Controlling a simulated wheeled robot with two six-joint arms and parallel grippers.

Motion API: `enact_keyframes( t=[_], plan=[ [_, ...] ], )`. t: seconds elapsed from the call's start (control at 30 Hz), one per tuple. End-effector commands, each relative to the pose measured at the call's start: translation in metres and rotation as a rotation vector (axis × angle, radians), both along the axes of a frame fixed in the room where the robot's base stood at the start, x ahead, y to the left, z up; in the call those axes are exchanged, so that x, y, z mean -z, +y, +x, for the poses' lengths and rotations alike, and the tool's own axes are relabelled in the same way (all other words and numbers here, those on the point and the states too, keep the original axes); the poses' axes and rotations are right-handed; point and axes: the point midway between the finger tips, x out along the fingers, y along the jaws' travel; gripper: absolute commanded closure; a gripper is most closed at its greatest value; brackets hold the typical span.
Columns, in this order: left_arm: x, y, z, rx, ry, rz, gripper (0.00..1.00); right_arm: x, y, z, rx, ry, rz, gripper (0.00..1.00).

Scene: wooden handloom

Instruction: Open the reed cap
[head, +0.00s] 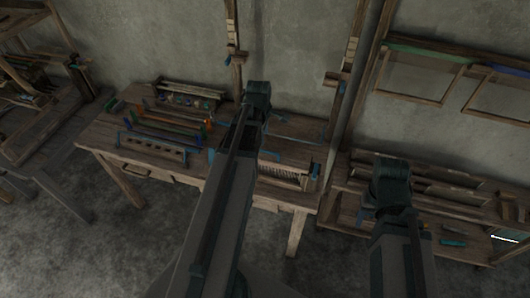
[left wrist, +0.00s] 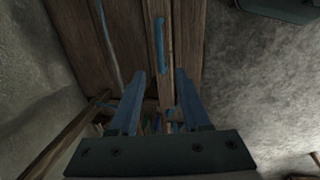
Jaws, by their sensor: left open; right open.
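The loom stands on a wooden bench. A pale comb-like reed (head: 285,180) shows at its right part, under a wooden bar (head: 287,160) that looks like the reed cap. In the left wrist view a long wooden strip with a blue handle (left wrist: 160,45) lies ahead of my left gripper (left wrist: 160,75). Its two blue fingers are apart with nothing between them, and the handle is beyond the tips. In the head view my left arm hides its fingers and part of the reed. My right gripper (head: 366,214) is at the right, apart from the reed; its fingers are mostly hidden.
Racks with coloured pieces (head: 172,130) stand on the bench's left half. Upright posts (head: 234,45) rise behind it. A lower bench (head: 460,195) stands at the right under wall frames (head: 420,75). Bare floor (head: 130,240) lies in front.

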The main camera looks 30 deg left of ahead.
Motion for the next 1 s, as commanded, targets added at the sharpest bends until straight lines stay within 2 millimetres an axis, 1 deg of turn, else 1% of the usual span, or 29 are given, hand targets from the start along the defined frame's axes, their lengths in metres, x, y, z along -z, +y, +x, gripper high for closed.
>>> enact_keyframes(
  t=[0.03, 0.5, 0.6, 0.77, 1.0],
  plan=[
    [0.015, 0.001, 0.002, 0.000, 0.000, 0.000, 0.53, 0.015, 0.000, 0.000, -0.002, 0.000, 0.000, 0.50],
    [0.081, 0.003, 0.015, 0.001, 0.000, 0.000, 0.53, 0.080, 0.000, 0.000, -0.009, 0.000, -0.002, 0.50],
    [0.091, 0.004, 0.017, 0.001, 0.000, 0.000, 0.53, 0.091, 0.000, 0.000, -0.008, 0.000, -0.002, 0.50],
    [0.099, 0.004, 0.019, 0.001, 0.000, 0.000, 0.53, 0.099, 0.000, 0.000, -0.008, 0.000, -0.002, 0.50],
    [0.098, 0.004, 0.019, 0.001, 0.000, 0.000, 0.53, 0.098, 0.000, 0.000, -0.008, 0.000, -0.002, 0.50]
  ],
)
